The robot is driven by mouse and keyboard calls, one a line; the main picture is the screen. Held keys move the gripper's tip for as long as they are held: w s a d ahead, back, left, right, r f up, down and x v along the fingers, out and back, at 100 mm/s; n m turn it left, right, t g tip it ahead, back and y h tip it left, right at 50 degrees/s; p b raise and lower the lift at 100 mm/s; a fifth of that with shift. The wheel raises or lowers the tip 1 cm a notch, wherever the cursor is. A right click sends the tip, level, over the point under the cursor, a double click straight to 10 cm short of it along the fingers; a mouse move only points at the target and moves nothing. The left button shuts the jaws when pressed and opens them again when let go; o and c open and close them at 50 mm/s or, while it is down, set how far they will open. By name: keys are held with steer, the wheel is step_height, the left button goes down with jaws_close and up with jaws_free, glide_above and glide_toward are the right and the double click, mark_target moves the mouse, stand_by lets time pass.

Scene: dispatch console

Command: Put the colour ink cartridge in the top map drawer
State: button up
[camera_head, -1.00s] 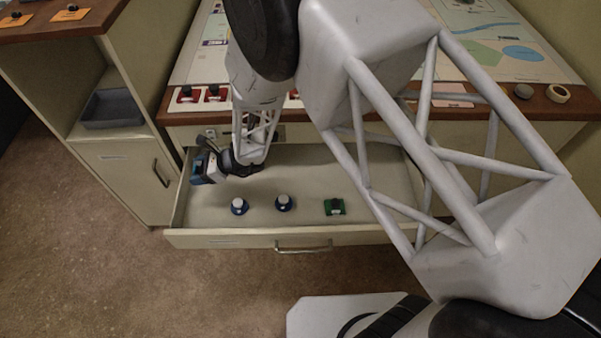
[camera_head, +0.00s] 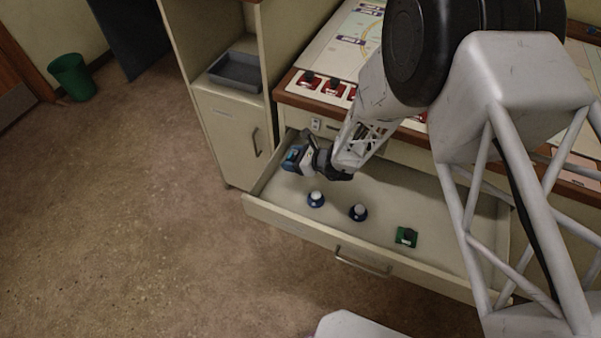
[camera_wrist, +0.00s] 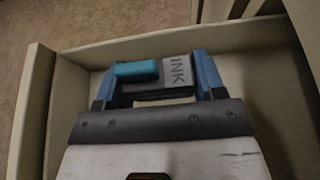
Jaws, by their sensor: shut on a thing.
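The top map drawer (camera_head: 340,240) is pulled open below the map table, and its interior shows. My gripper (camera_head: 297,157) is over the drawer's left end. In the wrist view my gripper (camera_wrist: 158,85) is shut on the ink cartridge (camera_wrist: 180,70), a dark block with a light grey part marked INK and a teal part. The cartridge is held between the blue fingertips, with the drawer's floor and walls behind it. I cannot tell whether it touches the drawer floor. In the head view the cartridge is small and hard to tell from the fingers.
A grey tray (camera_head: 237,72) sits on the cabinet shelf at left. A green bin (camera_head: 73,77) stands on the floor.

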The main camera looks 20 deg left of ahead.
glide_above(293, 178)
steer(key=shift+f, duration=2.2)
steer(key=shift+f, duration=0.1)
steer(key=shift+f, duration=1.75)
steer(key=shift+f, duration=0.15)
steer(key=o, duration=0.9)
steer(key=shift+r, duration=0.2)
steer(key=shift+v, duration=6)
steer(key=shift+f, duration=0.1)
